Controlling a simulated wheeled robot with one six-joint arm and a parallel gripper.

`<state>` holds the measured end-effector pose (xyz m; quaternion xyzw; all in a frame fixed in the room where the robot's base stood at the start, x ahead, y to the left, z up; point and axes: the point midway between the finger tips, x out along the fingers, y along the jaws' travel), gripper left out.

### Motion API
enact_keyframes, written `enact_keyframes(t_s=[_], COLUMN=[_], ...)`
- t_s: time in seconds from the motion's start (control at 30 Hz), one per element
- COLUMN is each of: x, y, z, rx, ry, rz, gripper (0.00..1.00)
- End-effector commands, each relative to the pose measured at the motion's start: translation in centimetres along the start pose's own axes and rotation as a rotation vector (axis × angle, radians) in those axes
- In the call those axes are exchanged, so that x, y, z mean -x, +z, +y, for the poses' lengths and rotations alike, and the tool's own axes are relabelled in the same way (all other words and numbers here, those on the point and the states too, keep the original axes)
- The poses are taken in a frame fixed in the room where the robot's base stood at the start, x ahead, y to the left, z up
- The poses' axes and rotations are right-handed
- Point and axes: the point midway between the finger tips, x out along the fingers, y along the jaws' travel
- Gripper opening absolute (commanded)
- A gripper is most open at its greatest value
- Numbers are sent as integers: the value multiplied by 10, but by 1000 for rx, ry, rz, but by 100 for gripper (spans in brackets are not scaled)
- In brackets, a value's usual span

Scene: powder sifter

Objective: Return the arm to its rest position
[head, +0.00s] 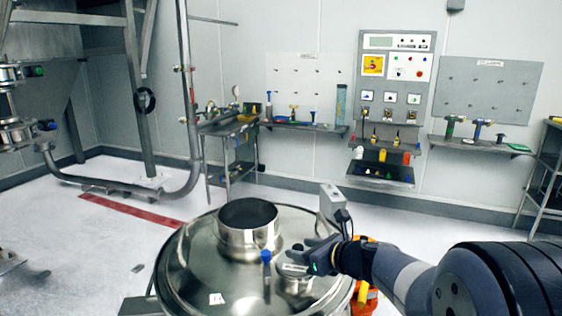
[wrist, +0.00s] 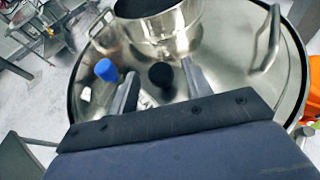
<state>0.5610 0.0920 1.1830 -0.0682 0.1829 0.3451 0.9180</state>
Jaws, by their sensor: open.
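My gripper (head: 298,262) is held over the right part of the round steel sifter lid (head: 200,280). In the wrist view my gripper (wrist: 160,85) shows its two fingers spread apart with a gap between them. A dark round knob or opening (wrist: 161,75) appears between and beyond the fingertips; I cannot tell if it is touched. A blue-capped handle (head: 266,257) stands on the lid just left of the gripper; its blue cap (wrist: 106,70) also shows left of the fingers in the wrist view. My arm reaches in from the right.
An open steel cylinder (head: 247,226) rises from the lid behind the gripper. Orange parts (head: 362,295) lie beside the lid under my arm. The floor towards the back wall shelves is clear.

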Motion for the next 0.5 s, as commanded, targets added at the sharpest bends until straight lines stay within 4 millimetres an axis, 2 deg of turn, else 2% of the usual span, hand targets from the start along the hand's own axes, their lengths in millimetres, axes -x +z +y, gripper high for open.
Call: enact_keyframes(t_s=[0.1, 0.27, 0.33, 0.5], x=[-23, -48, -40, -33], y=[0, -4, 9, 26], z=[1, 1, 0, 0], rx=[0, -1, 5, 4], ry=[4, 2, -1, -1], rz=[2, 2, -3, -1], gripper=[47, 47, 47, 47])
